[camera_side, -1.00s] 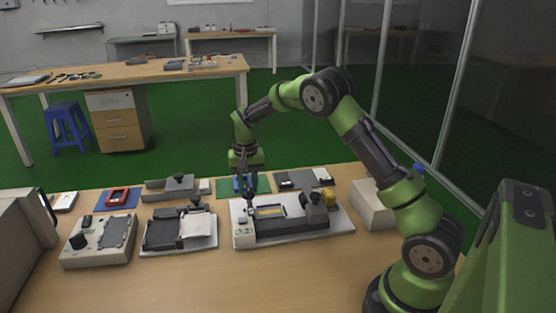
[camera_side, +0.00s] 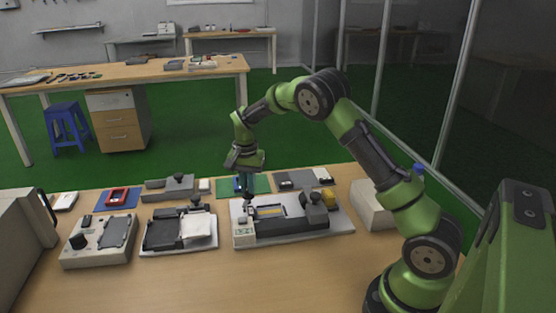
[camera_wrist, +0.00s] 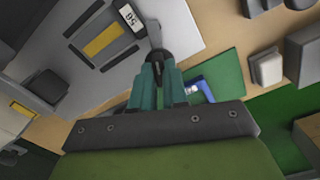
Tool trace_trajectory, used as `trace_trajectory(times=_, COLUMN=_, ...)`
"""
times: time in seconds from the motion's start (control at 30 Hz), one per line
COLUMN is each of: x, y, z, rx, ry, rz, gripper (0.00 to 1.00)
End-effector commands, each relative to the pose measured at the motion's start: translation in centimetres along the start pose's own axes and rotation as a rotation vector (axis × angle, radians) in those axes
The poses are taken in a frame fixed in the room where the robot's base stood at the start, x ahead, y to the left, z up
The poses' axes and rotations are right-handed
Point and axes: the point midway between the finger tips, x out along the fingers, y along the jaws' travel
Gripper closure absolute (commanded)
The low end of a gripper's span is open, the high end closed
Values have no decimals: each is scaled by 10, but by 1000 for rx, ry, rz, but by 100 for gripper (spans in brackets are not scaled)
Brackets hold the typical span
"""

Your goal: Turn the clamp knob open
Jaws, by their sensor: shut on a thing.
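The test fixture has a white base plate (camera_side: 338,227) and a dark grey body, and stands on the table in front of my arm. Its dark round clamp knob (camera_wrist: 158,55) shows in the wrist view, with a grey bar beyond it. My gripper (camera_wrist: 157,70) points down with its teal fingers closed on the knob, partly hiding it. In the side view my gripper (camera_side: 248,190) is at the fixture's left end, and the knob is small and hard to make out there. A small numeric display (camera_wrist: 131,18) sits beside the grey bar. The knob's turn angle cannot be told.
A green mat (camera_side: 228,186) with a blue item (camera_wrist: 201,88) lies just behind the fixture. Another clamp fixture (camera_side: 180,228) and a box with a black dial (camera_side: 97,243) stand to the left. A pale box (camera_side: 372,206) is on the right.

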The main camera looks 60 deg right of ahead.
Motion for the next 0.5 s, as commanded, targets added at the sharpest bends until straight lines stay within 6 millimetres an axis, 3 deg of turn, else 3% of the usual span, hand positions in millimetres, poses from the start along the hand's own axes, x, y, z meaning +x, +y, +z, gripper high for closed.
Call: trace_trajectory(times=0.5, x=0, y=0, z=0, rx=434, ry=1, rz=0, gripper=100)
